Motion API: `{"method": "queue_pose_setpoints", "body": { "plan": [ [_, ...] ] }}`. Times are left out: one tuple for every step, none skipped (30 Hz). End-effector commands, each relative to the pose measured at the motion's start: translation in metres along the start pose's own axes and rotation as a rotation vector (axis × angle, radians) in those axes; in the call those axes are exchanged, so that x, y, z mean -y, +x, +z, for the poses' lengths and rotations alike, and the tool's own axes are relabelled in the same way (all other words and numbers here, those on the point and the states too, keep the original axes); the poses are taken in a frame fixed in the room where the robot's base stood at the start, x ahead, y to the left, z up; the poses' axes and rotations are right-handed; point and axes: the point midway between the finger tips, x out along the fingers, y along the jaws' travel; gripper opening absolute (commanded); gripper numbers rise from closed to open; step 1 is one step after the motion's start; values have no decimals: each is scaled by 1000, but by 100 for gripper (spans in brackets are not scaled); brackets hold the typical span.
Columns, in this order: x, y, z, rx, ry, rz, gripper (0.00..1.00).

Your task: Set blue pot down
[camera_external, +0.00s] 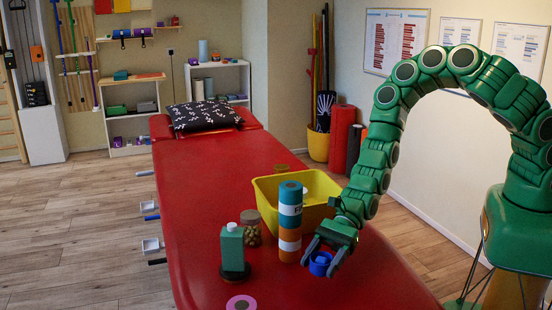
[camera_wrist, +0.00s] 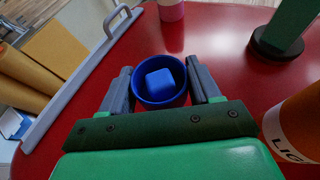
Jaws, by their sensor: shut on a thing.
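The blue pot (camera_wrist: 160,102) is a small round open cup, upright between the fingers of my gripper (camera_wrist: 158,72) in the wrist view. A lighter blue cube (camera_wrist: 160,79) lies inside it. In the external view my gripper (camera_external: 320,262) points down at the near right part of the red treatment table (camera_external: 205,190), with the blue pot (camera_external: 320,267) between its fingers. The gripper is shut on the pot. The pot is low over the table; I cannot tell whether its base touches the red top.
Left of the gripper stands a teal and orange cylinder stack (camera_external: 290,217), with a yellow bin (camera_external: 265,190) behind. Further left are a jar (camera_external: 251,228), a green bottle (camera_external: 232,248) on a dark disc, and a pink roll (camera_external: 241,303). The table's right edge is close.

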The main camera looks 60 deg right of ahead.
Motion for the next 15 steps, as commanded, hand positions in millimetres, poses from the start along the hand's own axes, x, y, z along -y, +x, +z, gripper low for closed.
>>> {"method": "queue_pose_setpoints", "body": {
  "plan": [
    [0,2,-8,-4,2,1,30],
    [0,4,-11,-5,2,1,30],
    [0,5,-14,-6,2,1,30],
    [0,6,-16,-6,2,1,30],
    [0,6,-17,-5,1,0,30],
    [0,7,-18,-4,1,0,30],
    [0,7,-19,-4,1,0,30],
    [0,7,-20,-3,1,-1,30],
    [1,8,-20,-3,0,-1,30],
    [1,8,-22,-3,0,-1,30],
    [1,9,-23,-2,0,-1,30],
    [1,10,-26,-2,0,-1,30],
    [0,11,-28,-2,0,-1,30],
    [1,12,-30,-1,0,-1,30],
    [1,14,-34,-1,1,-1,30]
  ]
}}
